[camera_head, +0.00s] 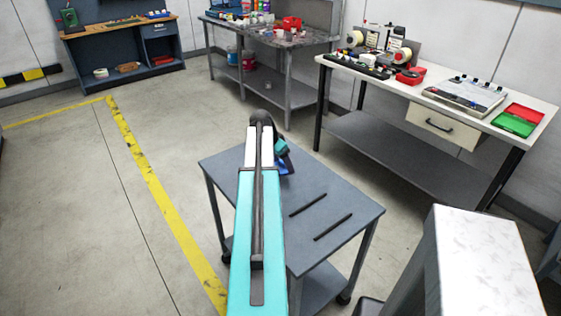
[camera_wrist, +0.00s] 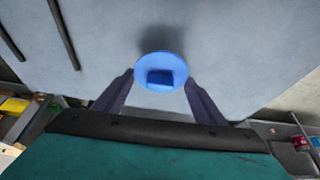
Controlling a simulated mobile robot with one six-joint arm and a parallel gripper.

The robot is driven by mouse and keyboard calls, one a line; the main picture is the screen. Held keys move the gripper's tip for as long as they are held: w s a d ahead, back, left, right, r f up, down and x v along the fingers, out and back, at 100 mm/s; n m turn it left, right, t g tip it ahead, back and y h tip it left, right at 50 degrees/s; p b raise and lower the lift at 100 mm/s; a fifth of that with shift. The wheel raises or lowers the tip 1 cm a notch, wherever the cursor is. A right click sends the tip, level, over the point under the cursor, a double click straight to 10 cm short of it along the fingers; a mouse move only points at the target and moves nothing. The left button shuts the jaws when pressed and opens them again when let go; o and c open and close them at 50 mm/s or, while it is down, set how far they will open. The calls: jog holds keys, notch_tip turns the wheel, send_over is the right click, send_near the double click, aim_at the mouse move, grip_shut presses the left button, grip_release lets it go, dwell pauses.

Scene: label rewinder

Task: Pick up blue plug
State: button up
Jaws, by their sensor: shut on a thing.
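The blue plug (camera_wrist: 161,71) is a round blue disc with a raised square block on it. In the wrist view it sits between the fingertips of my gripper (camera_wrist: 160,88), which are shut on it. A shadow lies on the grey surface just behind it; I cannot tell whether the plug touches that surface. In the head view my arm reaches over the grey cart (camera_head: 331,222), and a bit of blue shows by my gripper (camera_head: 282,166) at the cart's far left. My arm hides most of that spot.
Two dark rods (camera_head: 333,227) lie on the cart top, right of my arm. A white workbench (camera_head: 440,97) with a label rewinder (camera_head: 385,50), a red tray (camera_head: 524,113) and a green tray (camera_head: 513,125) stands behind. The cart's right side is otherwise clear.

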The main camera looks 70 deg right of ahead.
jog(key=shift+s+a+r+b, duration=0.1)
jog(key=shift+s+a+b, duration=0.35)
jog(key=shift+a, duration=0.6)
jog(key=shift+s+a+r+b, duration=0.15)
jog(key=shift+s+a, duration=0.45)
jog(key=shift+a, duration=0.45)
jog(key=shift+s+a+r+b, duration=0.1)
jog(key=shift+s+a+b, duration=0.15)
jog(key=shift+s+a, duration=0.55)
jog(key=shift+w+a, duration=0.25)
jog(key=shift+w, duration=0.1)
